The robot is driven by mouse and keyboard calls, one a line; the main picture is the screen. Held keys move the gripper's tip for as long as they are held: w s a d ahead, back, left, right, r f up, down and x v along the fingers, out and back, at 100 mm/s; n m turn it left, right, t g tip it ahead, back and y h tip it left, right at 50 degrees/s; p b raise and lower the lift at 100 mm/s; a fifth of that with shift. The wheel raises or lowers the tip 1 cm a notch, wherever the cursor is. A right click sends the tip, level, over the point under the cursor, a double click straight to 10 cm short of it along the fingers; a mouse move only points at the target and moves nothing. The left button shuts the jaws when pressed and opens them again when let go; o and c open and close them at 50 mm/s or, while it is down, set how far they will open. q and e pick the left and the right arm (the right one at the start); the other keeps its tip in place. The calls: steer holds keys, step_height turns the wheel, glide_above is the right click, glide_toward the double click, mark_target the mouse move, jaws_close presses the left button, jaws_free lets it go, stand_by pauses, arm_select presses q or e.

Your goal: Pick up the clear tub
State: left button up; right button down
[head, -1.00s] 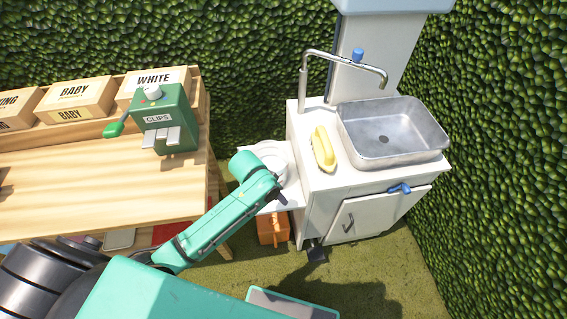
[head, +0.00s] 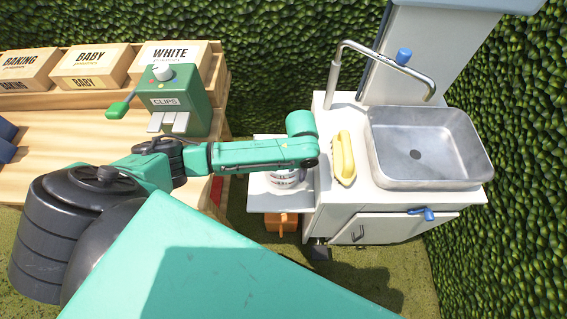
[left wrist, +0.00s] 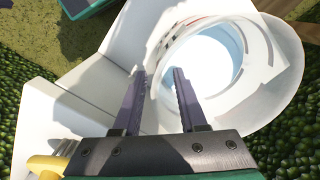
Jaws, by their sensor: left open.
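The clear tub (left wrist: 275,75) is round with a wide pale rim and shows large in the left wrist view. In the head view the tub (head: 283,178) is on the white side shelf (head: 281,202) left of the sink, mostly hidden under my left arm. My left gripper (left wrist: 162,71) is open, with its dark fingers apart at the tub's near left side. The right finger overlaps the tub in the picture, and the left finger is by its edge. I cannot tell whether either touches it. My right gripper is not in view.
A yellow brush (head: 343,158) lies on the sink cabinet beside the metal basin (head: 430,145). A tall faucet (head: 385,55) stands behind it. A green clips dispenser (head: 180,98) and labelled boxes (head: 90,65) stand on the wooden table. An orange object (head: 281,222) is below the shelf.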

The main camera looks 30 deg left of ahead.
mark_target(296, 181)
arm_select(q)
steer(key=shift+f, duration=2)
jaws_close()
steer(key=shift+s, duration=0.1)
steer(key=shift+d, duration=0.15)
